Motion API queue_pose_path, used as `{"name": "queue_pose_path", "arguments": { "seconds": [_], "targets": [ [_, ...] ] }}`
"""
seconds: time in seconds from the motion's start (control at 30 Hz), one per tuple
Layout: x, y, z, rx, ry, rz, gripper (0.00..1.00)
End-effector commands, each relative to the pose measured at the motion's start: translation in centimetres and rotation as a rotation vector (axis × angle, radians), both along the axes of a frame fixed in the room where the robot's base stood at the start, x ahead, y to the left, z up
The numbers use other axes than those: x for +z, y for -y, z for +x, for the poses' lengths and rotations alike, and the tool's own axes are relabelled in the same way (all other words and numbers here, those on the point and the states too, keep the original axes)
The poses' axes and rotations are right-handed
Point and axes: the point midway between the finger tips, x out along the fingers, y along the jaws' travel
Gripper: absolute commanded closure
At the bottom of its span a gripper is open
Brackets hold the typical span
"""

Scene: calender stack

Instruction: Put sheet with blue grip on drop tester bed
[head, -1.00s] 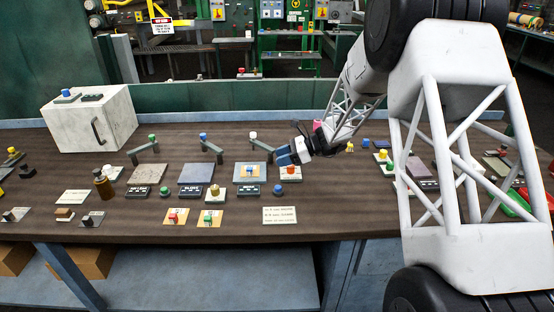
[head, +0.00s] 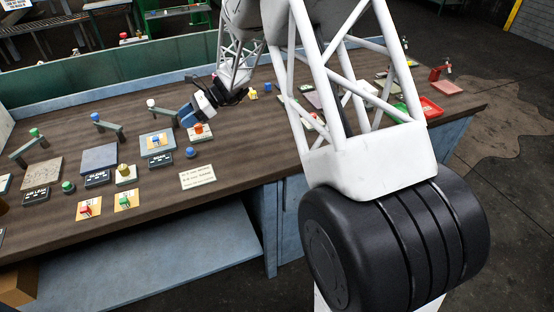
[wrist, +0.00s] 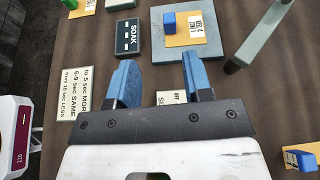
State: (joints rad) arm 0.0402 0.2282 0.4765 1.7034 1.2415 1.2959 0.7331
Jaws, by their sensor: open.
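A small orange-yellow sheet with a blue grip (head: 156,140) lies on a square blue-grey plate (head: 170,149). In the wrist view, the sheet's blue grip (wrist: 169,21) and the plate (wrist: 160,48) are ahead of the fingers, beside a dark SOAK label (wrist: 127,37). No plate is marked as the drop tester bed, so I cannot tell whether this is it. My gripper (head: 188,114) is open and empty above the table, to the right of the plate. Its two blue fingers (wrist: 160,70) are apart, with no sheet between them.
A post with a white-topped arm (head: 162,112) stands behind the plate. A red-gripped piece (head: 198,129) is beneath my gripper. Another blue-gripped sheet (wrist: 300,160) is at lower right in the wrist view.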

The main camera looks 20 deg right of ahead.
Motion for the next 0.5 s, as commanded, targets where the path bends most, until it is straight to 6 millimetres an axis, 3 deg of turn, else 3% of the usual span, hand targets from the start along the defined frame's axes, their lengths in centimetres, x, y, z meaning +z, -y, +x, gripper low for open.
{"name": "queue_pose_path", "arguments": {
  "seconds": [0.17,0.5],
  "targets": [
    [2.6,0.3,-2.9,0.06,0.07,-0.065,0.54],
    [8.4,1.6,-11.4,0.244,0.27,-0.249,0.54]
  ]
}}
